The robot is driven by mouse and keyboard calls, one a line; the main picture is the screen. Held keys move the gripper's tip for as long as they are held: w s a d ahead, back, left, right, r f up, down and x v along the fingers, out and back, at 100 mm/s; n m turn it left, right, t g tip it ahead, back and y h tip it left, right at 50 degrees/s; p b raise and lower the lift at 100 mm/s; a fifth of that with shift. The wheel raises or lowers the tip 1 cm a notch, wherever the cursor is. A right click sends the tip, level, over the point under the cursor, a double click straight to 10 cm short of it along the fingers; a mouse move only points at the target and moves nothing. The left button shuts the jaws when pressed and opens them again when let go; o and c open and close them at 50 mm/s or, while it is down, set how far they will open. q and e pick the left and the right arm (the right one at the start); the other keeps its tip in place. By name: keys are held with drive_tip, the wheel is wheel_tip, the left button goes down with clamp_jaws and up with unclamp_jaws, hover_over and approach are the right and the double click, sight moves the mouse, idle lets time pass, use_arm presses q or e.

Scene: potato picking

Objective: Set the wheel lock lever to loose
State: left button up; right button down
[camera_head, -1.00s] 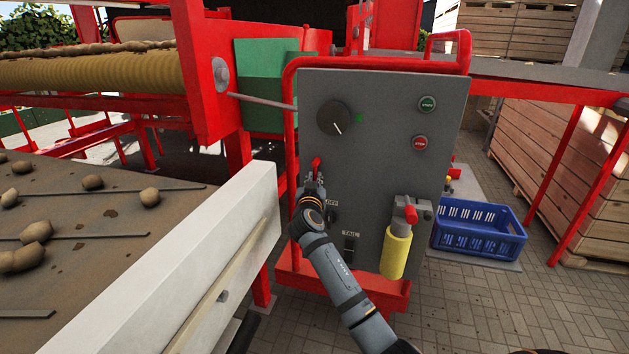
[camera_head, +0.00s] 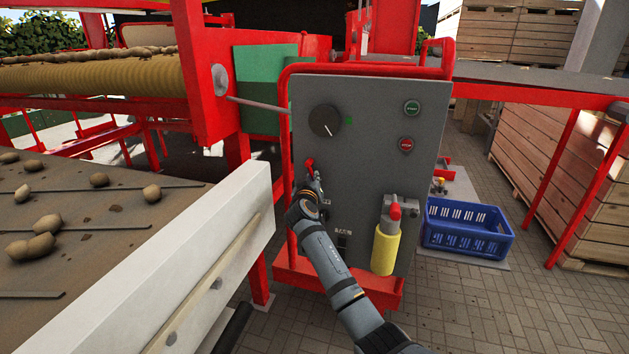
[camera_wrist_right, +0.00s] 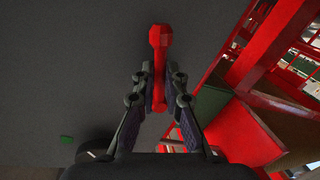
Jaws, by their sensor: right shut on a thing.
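The red lever (camera_head: 310,165) sits on the left part of the grey control panel (camera_head: 365,155), below the black dial. My right gripper (camera_head: 314,183) is at this lever, its arm rising from below. In the right wrist view, the red lever (camera_wrist_right: 159,40) runs up between the two fingers of my right gripper (camera_wrist_right: 159,80), which are shut on it. The lever's knob stands out beyond the fingertips. The fingers and wrist hide the lever's base and any marking around it in the head view. My left gripper is not in view.
The panel also carries a black dial (camera_head: 325,121), a green button (camera_head: 411,108), a red button (camera_head: 406,145) and a yellow cylinder (camera_head: 385,250) with a red handle. A conveyor (camera_head: 110,215) with potatoes is at left.

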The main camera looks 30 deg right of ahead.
drive_tip(key=n+p, duration=0.2)
drive_tip(key=s+r+n+g+p, duration=0.1)
drive_tip(key=n+p, duration=0.1)
drive_tip(key=d+r+n+p, duration=0.1)
drive_tip(key=p, duration=0.1)
drive_tip(key=shift+s+n+g, duration=0.2)
drive_tip(key=shift+n+g, duration=0.1)
drive_tip(key=shift+n, duration=0.1)
drive_tip(key=n+p, duration=0.1)
drive_tip(key=p, duration=0.1)
drive_tip(key=r+n+p, duration=0.1)
drive_tip(key=shift+s+d+n+g+h, duration=0.2)
drive_tip(key=shift+d+n+g+h, duration=0.1)
drive_tip(key=shift+g, duration=0.1)
drive_tip(key=shift+r+n+p, duration=0.4)
drive_tip(key=shift+n+p, duration=0.5)
drive_tip(key=shift+n, duration=0.2)
drive_tip(key=shift+g+h, duration=0.3)
drive_tip(key=c, duration=1.4)
unclamp_jaws()
